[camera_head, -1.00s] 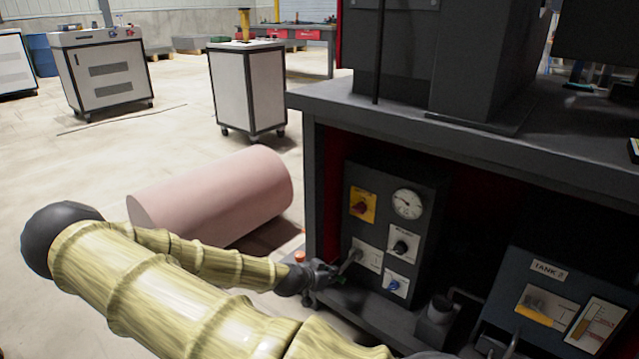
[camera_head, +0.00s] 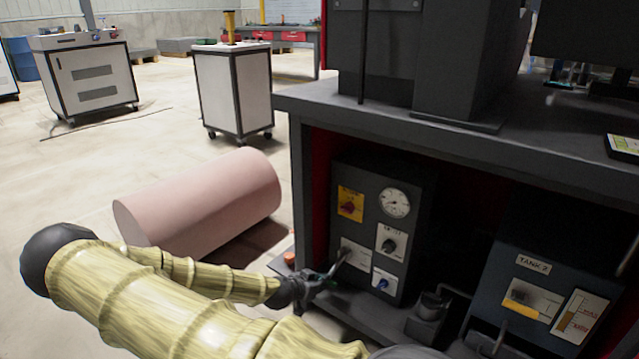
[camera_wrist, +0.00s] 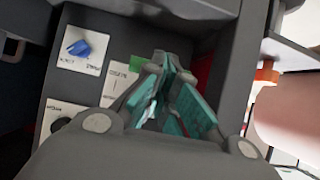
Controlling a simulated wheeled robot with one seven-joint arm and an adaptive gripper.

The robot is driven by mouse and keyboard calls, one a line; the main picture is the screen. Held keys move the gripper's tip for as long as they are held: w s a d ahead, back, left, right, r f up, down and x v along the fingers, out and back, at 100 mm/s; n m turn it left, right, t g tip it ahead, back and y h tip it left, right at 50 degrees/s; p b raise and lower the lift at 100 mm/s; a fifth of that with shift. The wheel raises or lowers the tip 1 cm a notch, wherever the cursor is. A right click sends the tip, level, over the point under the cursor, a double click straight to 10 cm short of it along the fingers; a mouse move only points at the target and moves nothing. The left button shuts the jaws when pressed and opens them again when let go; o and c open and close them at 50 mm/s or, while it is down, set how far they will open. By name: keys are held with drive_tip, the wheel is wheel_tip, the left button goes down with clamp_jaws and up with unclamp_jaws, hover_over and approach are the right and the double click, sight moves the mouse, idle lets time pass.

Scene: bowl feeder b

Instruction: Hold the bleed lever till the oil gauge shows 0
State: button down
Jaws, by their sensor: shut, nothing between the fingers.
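The control box (camera_head: 413,235) stands under the bench, with a round white dial gauge (camera_head: 395,203) at its upper right. Its needle is too small to read. A short grey lever (camera_head: 344,256) sticks out from a white plate (camera_head: 359,257) at the box's lower left. My gripper (camera_head: 332,277) is shut, with its tips just below and beside this lever; I cannot tell whether they touch it. In the wrist view my gripper (camera_wrist: 170,92) shows teal pads close to the box face, and the fingers hide the lever there.
The box also bears a red knob on yellow (camera_head: 350,204), a black knob (camera_head: 390,245) and a blue knob (camera_head: 381,284). A panel marked TANK 2 (camera_head: 545,285) stands at right, and the bench top (camera_head: 420,128) overhangs. A pink cylinder (camera_head: 205,200) lies on the floor.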

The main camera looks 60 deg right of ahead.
drive_tip(key=shift+a+f, duration=0.1)
drive_tip(key=shift+f, duration=0.65)
drive_tip(key=shift+w+f, duration=0.1)
drive_tip(key=shift+f, duration=0.35)
idle(0.6)
drive_tip(key=a+f+p+v, duration=0.1)
drive_tip(key=p+v, duration=0.5)
drive_tip(key=v, duration=0.6)
drive_tip(key=shift+a+f, duration=0.15)
drive_tip(key=shift+a, duration=0.05)
idle(0.8)
idle(0.5)
